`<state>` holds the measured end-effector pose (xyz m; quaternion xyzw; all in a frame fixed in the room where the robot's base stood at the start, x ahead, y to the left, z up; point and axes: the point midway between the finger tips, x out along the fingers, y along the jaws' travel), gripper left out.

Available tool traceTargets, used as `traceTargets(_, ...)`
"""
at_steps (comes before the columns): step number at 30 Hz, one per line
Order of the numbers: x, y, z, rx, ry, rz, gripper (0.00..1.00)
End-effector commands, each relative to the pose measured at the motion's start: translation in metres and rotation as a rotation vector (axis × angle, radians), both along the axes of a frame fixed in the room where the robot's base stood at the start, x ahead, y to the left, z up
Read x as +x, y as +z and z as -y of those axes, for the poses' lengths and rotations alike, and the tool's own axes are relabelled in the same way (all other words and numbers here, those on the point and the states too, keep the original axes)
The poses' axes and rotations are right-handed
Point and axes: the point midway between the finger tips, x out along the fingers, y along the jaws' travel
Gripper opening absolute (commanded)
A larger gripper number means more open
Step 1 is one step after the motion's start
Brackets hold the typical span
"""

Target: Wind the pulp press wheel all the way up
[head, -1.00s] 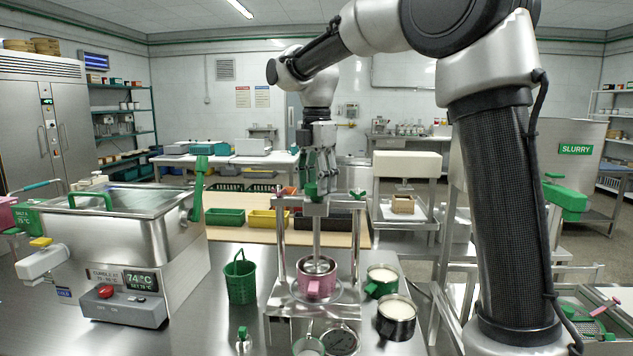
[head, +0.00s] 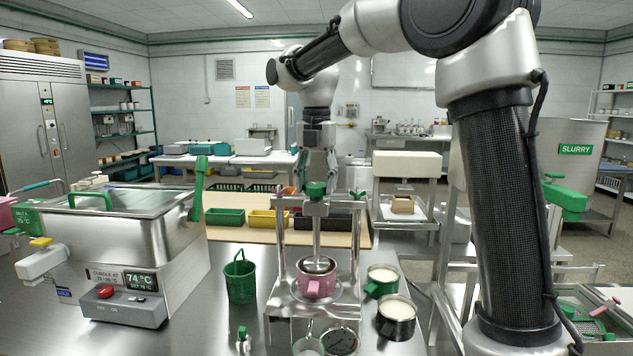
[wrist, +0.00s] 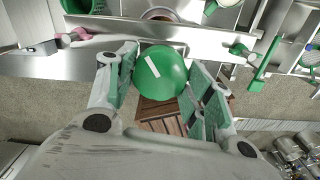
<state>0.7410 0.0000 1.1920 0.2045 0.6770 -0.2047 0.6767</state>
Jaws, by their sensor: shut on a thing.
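The pulp press (head: 283,250) is a metal frame on the steel bench. Its green wheel (head: 316,190) tops a vertical screw (head: 317,232). In the wrist view the wheel (wrist: 160,72) is a round green cap with a white mark, between my two green-padded fingers. My gripper (head: 318,177) points straight down from above and is shut on the wheel. The round press plate (head: 317,265) at the screw's lower end sits at the mouth of a pink pot (head: 317,287). How deep the plate sits cannot be made out.
A green basket (head: 241,280) stands left of the press. Two pots of pale liquid, green (head: 376,289) and dark (head: 396,328), stand to its right. A gauge (head: 340,341) is at its front. A steel tank (head: 175,230) with an upright green lever (head: 199,187) is on the left.

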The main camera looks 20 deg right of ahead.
Motion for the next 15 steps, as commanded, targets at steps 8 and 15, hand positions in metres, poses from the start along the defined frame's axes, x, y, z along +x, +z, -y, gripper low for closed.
traceTargets(8, 0.0008, 0.001, 0.0003, 0.0, 0.002, 0.004, 0.28)
traceTargets(15, 0.0006, 0.0007, 0.0002, 0.0, 0.002, 0.004, 0.74)
